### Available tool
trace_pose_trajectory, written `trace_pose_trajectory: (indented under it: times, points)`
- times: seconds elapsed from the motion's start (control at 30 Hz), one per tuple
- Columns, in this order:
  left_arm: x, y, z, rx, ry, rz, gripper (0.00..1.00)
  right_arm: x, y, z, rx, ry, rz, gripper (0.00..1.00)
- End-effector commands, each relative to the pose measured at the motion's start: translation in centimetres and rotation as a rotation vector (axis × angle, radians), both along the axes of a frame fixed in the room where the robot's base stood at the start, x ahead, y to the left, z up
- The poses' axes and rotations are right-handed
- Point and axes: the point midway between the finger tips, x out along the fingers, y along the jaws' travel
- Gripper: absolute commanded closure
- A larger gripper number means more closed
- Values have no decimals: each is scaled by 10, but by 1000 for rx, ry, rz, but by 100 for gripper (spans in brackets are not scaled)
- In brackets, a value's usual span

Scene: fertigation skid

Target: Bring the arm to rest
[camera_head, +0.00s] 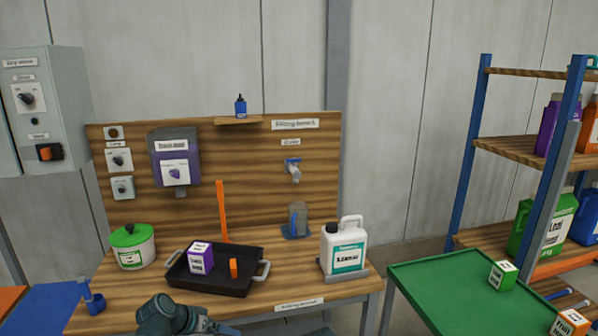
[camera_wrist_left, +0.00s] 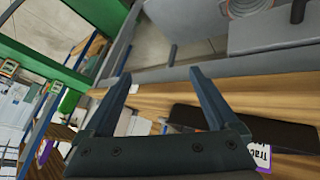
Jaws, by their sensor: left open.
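My left gripper (camera_head: 205,325) shows at the bottom of the head view, in front of the wooden bench's near edge, left of centre. Its fingertips are partly cut off there. In the left wrist view the two fingers (camera_wrist_left: 160,82) stand apart with nothing held between them. The bench (camera_head: 240,292) lies behind the gripper. A black tray (camera_head: 222,288) on it holds a purple box (camera_head: 200,258) and a small orange item (camera_head: 233,268). My right gripper does not show.
A green-lidded pot (camera_head: 133,247) stands left of the tray and a white jug (camera_head: 344,249) right of it. A green table (camera_head: 440,285) with a green box (camera_head: 502,275) is at right, before a shelf rack (camera_head: 510,148). A blue holder (camera_head: 93,300) stands at the bench's left.

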Motion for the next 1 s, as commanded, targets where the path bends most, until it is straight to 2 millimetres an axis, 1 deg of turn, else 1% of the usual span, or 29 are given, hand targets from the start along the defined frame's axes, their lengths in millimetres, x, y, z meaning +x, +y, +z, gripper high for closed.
trace_pose_trajectory:
  times: [0.03, 0.1, 0.17, 0.2, 0.3, 0.33, 0.4, 0.5, 0.6, 0.73, 1.0]
  points:
    - [-19, -33, -1, 30, 67, -42, 7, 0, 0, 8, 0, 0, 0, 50]
    - [-41, -64, -7, 84, 161, -76, 7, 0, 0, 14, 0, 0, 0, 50]
    - [-62, -86, -12, 138, 235, -96, 7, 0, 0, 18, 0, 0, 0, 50]
    - [-76, -99, -14, 178, 280, -106, 7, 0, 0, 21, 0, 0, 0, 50]
    - [-110, -124, -16, 287, 376, -116, 7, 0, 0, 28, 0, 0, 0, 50]
    - [-119, -129, -16, 322, 399, -116, 7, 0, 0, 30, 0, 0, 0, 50]
    - [-139, -138, -15, 397, 442, -108, 7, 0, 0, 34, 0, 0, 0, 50]
    - [-160, -146, -12, 490, 480, -90, 7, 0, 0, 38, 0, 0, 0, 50]
    - [-174, -150, -9, 554, 498, -70, 7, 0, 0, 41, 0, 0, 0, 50]
    - [-182, -152, -7, 599, 506, -53, 7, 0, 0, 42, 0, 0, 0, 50]
    - [-183, -151, -7, 607, 509, -47, 7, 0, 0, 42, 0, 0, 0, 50]
